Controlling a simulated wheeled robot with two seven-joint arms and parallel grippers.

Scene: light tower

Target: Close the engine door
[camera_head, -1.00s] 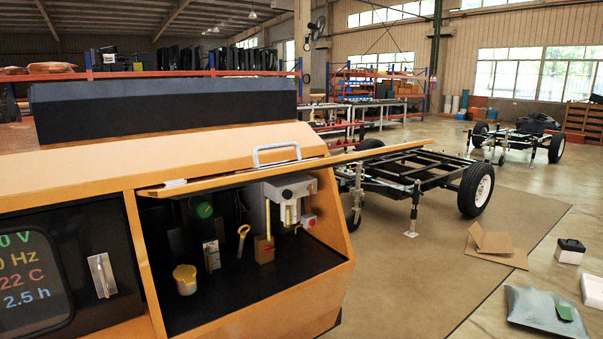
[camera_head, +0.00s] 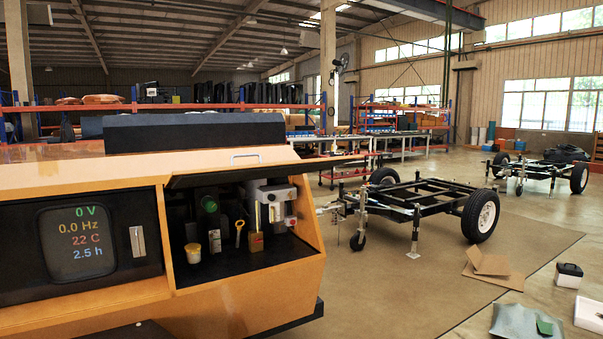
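The engine door (camera_head: 230,174) is at the right part of the orange machine's front. It stands open, raised about its upper edge, and its dark underside shows as a thin strip above the open bay. The open engine bay (camera_head: 275,252) shows a yellow-capped container (camera_head: 193,253), a green cap (camera_head: 209,204), a yellow ring-topped stick (camera_head: 239,232) and a grey-white unit (camera_head: 274,201). A light handle (camera_head: 245,157) shows above the door. Neither of my grippers is in view.
The orange machine (camera_head: 240,310) fills the left. Left of the bay is a display (camera_head: 78,242) with coloured readings. A black wheeled chassis (camera_head: 430,205) stands to the right. Flattened cardboard (camera_head: 490,268) and a grey sheet (camera_head: 520,322) lie on the floor. Open floor (camera_head: 390,290) lies right of the machine.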

